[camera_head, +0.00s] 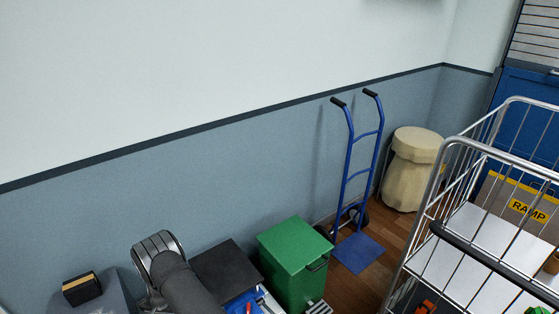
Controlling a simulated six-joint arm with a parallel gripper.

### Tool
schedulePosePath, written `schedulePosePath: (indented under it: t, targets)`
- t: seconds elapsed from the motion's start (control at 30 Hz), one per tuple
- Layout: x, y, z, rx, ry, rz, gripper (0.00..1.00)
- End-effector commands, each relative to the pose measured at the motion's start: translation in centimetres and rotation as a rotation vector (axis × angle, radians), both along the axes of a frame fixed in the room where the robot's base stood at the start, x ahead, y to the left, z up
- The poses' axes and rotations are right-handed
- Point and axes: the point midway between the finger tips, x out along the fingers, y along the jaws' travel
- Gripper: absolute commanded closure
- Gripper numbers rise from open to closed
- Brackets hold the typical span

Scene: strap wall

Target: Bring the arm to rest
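Part of my arm shows at the bottom left of the head view, a dark grey rounded link with a ribbed silver joint. It rises from the lower edge in front of the blue-grey wall (215,185). My gripper is not in view, so its fingers and anything it might hold cannot be seen.
A black box with a tan top (82,288) stands left of my arm. Right of it are a black lid (226,268), a green bin (290,255), a blue hand truck (348,180), a cream sack (412,180) and a wire cage trolley (430,185). Some wooden floor (392,245) is clear.

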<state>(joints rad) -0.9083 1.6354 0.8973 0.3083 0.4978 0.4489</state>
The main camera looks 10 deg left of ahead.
Motion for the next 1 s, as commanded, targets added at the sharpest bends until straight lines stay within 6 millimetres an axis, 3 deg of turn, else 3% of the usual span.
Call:
schedulePosePath:
  t: [0.47,0.6,1.0]
  targets:
    - [0.3,-1.2,7.1,0.002,-0.002,0.001,0.48]
    - [0.1,-0.9,4.3,-0.001,0.001,0.001,0.48]
    - [-0.1,0.2,-1.3,-0.001,0.002,0.0,0.48]
